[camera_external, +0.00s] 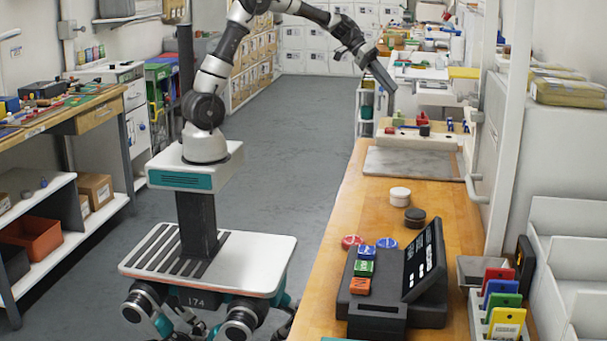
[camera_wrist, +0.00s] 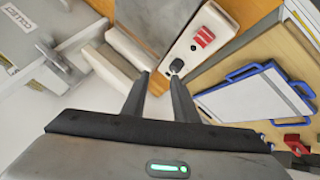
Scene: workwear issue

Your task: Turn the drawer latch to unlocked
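My gripper (camera_wrist: 159,76) is open in the wrist view, its two dark fingers apart with nothing between them. In the external view my gripper (camera_external: 382,78) hangs in the air above the far part of the wooden bench, pointing down and right. A white fixture (camera_wrist: 190,50) with a red ribbed piece (camera_wrist: 203,38) and a small dark knob (camera_wrist: 177,66) lies beyond the fingertips. The knob is close to the right fingertip in the picture; contact cannot be told. I cannot tell which part is the drawer latch or how it is turned.
A blue-edged board with white paper (camera_wrist: 257,98) and a red part (camera_wrist: 297,144) lie to the right in the wrist view. The bench (camera_external: 345,225) carries a grey slab (camera_external: 410,162), two round pucks and a dark terminal (camera_external: 424,262). The floor (camera_external: 290,130) beside my base is clear.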

